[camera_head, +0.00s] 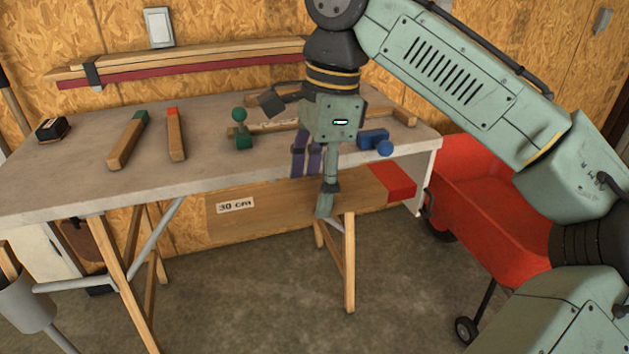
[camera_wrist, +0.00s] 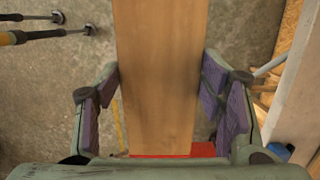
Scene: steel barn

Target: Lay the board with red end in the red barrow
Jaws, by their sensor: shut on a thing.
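The wide wooden board (camera_head: 275,202) with a "30 cm" label hangs in front of the workbench, roughly level. Its red end (camera_head: 396,183) points right, toward the barrow. My gripper (camera_head: 314,182) is shut on the board near its middle, and one finger hides part of it. In the wrist view the board (camera_wrist: 160,70) runs between the purple pads of my gripper (camera_wrist: 160,110), with red at the bottom edge. The red barrow (camera_head: 485,195) stands on the floor at right, partly hidden by my arm.
The workbench (camera_head: 75,185) carries a green-ended stick (camera_head: 127,145), a red-ended stick (camera_head: 176,138), a green clamp (camera_head: 240,138) and a blue clamp (camera_head: 374,138). A trestle leg (camera_head: 349,260) stands below the board. Bare floor (camera_head: 265,290) lies in front.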

